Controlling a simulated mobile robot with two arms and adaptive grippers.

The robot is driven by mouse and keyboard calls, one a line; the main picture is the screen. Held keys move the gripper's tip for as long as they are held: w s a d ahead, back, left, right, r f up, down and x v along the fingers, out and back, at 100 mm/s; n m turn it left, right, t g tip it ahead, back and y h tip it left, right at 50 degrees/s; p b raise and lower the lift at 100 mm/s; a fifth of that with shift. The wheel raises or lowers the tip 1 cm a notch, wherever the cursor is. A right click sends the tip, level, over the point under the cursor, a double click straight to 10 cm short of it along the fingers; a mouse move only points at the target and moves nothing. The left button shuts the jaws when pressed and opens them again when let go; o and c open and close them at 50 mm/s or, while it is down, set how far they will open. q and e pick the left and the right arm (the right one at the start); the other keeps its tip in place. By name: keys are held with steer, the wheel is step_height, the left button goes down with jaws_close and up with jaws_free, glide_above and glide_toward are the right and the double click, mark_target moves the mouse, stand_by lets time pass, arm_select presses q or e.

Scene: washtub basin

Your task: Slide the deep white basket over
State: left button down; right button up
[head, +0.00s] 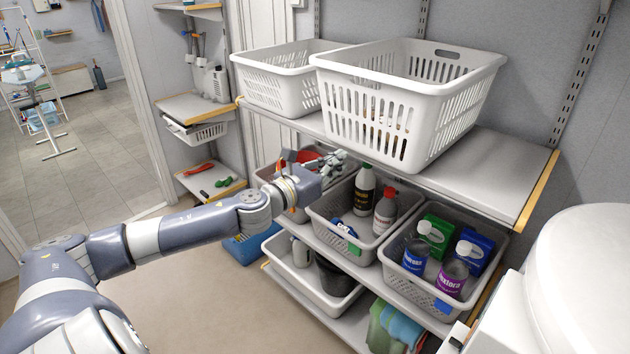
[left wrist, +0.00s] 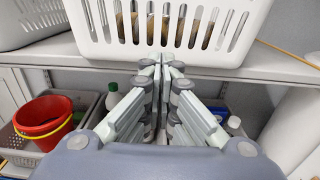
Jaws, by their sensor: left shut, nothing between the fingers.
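The deep white basket (head: 388,82) stands upright on the upper shelf (head: 490,182), at the shelf's left-middle, with its slotted front facing me. In the left wrist view its slotted wall (left wrist: 215,57) fills the top. My left gripper (head: 338,158) is shut and empty, below and in front of the basket near the shelf's front edge. In the left wrist view its closed fingertips (left wrist: 166,62) overlap the basket's lower wall; I cannot tell whether they touch it. My right gripper is not in view.
A second white basket (head: 285,59) stands close on the left of the deep one. The shelf to its right is bare up to the yellow end edge (head: 537,190). Below, grey crates hold bottles and boxes. A red bucket (left wrist: 42,122) sits at lower left.

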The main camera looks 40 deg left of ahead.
arm_select(q)
steer(key=s, duration=0.7)
steer(key=shift+s+r+b, duration=0.3)
steer(key=shift+b, duration=0.05)
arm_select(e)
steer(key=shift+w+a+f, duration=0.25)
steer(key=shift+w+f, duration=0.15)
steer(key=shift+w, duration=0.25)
arm_select(q)
steer(key=shift+a, duration=0.1)
